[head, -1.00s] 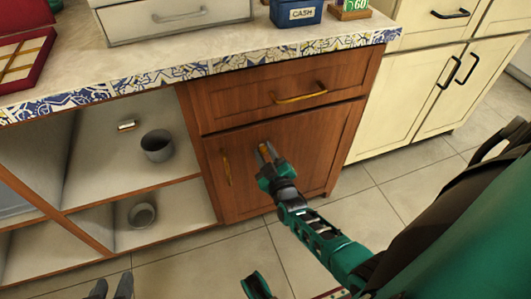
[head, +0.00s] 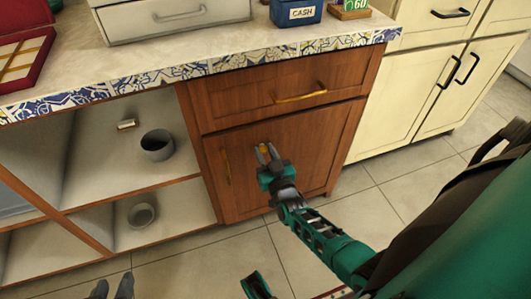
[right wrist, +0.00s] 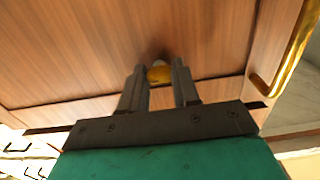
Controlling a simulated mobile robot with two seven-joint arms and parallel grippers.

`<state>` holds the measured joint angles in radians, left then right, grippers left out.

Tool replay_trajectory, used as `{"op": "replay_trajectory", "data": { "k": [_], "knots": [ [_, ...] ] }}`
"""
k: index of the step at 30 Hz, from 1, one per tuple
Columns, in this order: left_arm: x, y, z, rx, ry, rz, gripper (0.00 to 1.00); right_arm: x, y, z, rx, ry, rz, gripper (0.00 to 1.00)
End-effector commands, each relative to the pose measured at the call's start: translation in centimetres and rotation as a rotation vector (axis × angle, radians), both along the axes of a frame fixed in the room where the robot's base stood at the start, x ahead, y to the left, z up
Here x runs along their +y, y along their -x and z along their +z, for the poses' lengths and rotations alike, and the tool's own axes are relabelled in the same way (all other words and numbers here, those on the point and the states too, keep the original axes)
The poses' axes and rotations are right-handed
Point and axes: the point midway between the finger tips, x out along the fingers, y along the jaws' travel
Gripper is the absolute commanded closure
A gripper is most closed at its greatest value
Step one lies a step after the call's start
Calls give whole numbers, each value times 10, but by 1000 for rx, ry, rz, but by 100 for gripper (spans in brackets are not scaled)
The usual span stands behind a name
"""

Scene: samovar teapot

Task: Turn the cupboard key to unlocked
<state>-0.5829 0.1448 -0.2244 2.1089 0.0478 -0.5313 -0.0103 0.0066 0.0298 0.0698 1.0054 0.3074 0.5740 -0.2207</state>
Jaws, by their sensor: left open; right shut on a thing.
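The brown wooden cupboard door (head: 290,160) is closed, below a drawer. The small golden key (head: 264,149) sticks out of its front, and it also shows in the right wrist view (right wrist: 160,74). My right gripper (head: 266,154) is at the door, shut on the key, with one finger on each side of it. In the right wrist view its fingers (right wrist: 160,85) flank the key's yellow head. The lock behind the key is mostly hidden. My left gripper (head: 112,289) is open and empty, low at the bottom left edge.
The door's brass handle (head: 227,167) is left of the key. Open shelves (head: 85,165) with grey cups stand further left. The patterned counter edge (head: 200,70) runs above. Cream cupboards (head: 430,85) stand at right. The tiled floor (head: 195,255) in front is clear.

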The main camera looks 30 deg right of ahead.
Motion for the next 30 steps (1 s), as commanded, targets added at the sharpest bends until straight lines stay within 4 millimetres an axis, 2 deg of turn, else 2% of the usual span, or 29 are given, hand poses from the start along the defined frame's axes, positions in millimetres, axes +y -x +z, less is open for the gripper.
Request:
{"op": "replay_trajectory", "data": {
  "k": [11, 12, 18, 20, 30],
  "knots": [
    [0, 0, 1, -2, 1, -1, 57, 0, 0, 0, -1, -8, -2, 100],
    [0, 0, 1, -2, 1, -1, 57, 0, 0, 0, -1, -8, -2, 66],
    [0, 0, 1, -3, 1, -1, 57, 0, 0, 0, -1, -6, -1, 47],
    [0, 0, 1, -3, 1, -1, 57, 0, 0, 0, -1, -6, -1, 44],
    [0, 0, 1, -4, 1, 0, 57, 0, 0, 0, -1, -5, -1, 44]
  ]
}}
